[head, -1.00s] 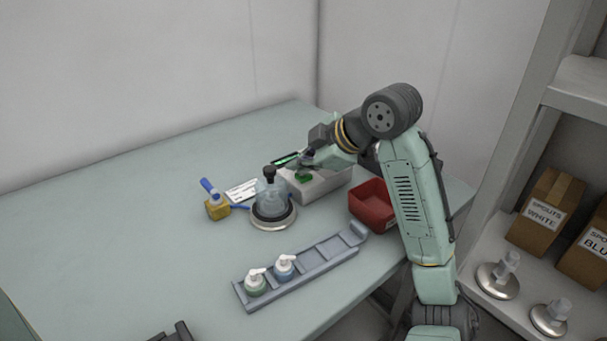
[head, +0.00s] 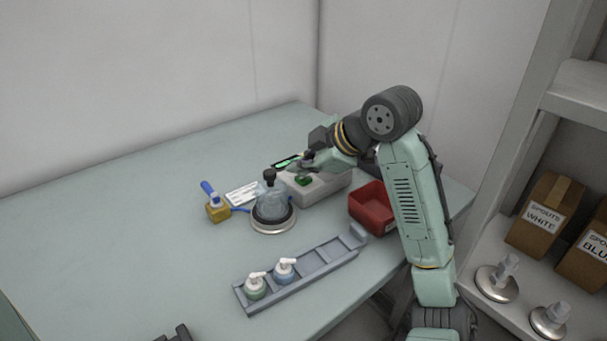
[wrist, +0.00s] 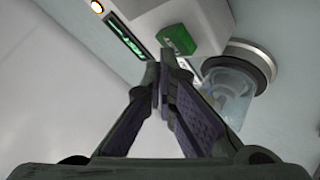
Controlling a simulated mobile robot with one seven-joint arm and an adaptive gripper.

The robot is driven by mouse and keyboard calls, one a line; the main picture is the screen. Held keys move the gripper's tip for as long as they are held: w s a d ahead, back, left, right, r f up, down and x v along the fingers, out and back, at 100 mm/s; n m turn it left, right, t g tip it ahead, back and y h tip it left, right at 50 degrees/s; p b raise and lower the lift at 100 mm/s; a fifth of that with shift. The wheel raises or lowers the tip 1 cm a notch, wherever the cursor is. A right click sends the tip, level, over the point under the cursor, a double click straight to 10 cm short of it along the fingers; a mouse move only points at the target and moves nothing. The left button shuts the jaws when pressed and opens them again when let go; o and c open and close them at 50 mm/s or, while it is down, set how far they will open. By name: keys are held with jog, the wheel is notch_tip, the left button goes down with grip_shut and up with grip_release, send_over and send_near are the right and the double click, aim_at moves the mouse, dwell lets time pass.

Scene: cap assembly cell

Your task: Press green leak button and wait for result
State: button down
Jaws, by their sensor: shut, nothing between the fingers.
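The green button (head: 303,181) sits on top of the pale leak tester box (head: 325,185). In the wrist view the green button (wrist: 177,40) shows just beyond the fingertips, with faint marking on it. The tester's display (head: 287,161) is lit green; its text in the wrist view (wrist: 126,38) is too small to read. My gripper (head: 304,160) is shut and empty, above the box near the button. In the wrist view its fingertips (wrist: 164,78) meet and appear apart from the button. A clear domed vessel with a dark top (head: 271,200) stands on a round metal base beside the box.
A red bin (head: 371,208) stands right of the tester. A grey slotted rack (head: 318,262) holds two pump caps in front. A small round light (wrist: 97,6) glows on the tester.

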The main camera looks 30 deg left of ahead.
aim_at(302, 180)
jog(key=shift+r, duration=0.5)
notch_tip(302, 180, up, 5)
jog(key=p, duration=0.4)
jog(key=shift+p, duration=0.35)
jog(key=shift+d, duration=0.1)
dwell(0.4)
